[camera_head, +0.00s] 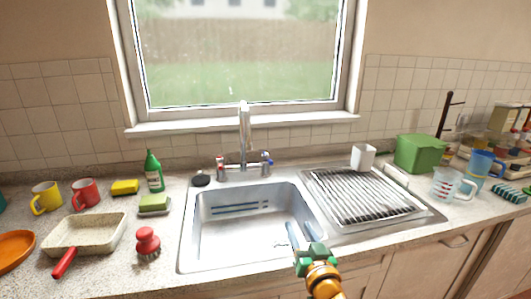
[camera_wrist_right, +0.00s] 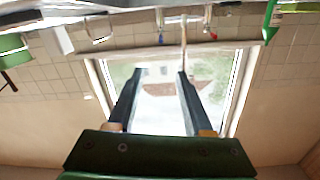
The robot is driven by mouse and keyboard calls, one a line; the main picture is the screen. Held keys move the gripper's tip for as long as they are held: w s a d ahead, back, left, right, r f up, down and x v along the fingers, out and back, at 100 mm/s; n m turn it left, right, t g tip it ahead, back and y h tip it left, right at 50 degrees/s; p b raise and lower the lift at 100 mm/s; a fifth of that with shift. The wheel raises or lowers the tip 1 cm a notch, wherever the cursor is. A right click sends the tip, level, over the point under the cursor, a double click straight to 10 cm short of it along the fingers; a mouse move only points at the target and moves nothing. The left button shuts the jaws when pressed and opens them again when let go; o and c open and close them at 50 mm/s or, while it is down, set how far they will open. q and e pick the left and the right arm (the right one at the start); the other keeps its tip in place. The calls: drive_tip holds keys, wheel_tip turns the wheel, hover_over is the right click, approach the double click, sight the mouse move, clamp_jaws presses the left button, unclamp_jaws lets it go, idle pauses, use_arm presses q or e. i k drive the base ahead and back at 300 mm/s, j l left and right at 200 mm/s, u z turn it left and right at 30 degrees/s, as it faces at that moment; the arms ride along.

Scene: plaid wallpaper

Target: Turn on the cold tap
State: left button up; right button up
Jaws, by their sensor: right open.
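The chrome faucet (camera_head: 244,135) stands behind the sink, with a red-marked handle (camera_head: 221,168) on its left and a blue-marked cold tap handle (camera_head: 266,164) on its right. My right gripper (camera_head: 301,233) is over the front right of the sink basin, in front of and to the right of the cold tap, apart from it. Its fingers are open and empty. In the right wrist view, which is upside down, both fingers (camera_wrist_right: 160,76) show spread, with the faucet (camera_wrist_right: 183,32) and handles near the top edge. My left gripper is not in view.
The steel sink (camera_head: 190,238) has a drying rack (camera_head: 362,197) on its right with a white cup (camera_head: 363,157) at the back. A green container (camera_head: 420,153) stands farther right. A green bottle (camera_head: 153,172) and black plug (camera_head: 201,180) are left of the faucet.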

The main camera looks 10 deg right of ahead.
sight(264, 155)
drive_tip(key=i, duration=1.05)
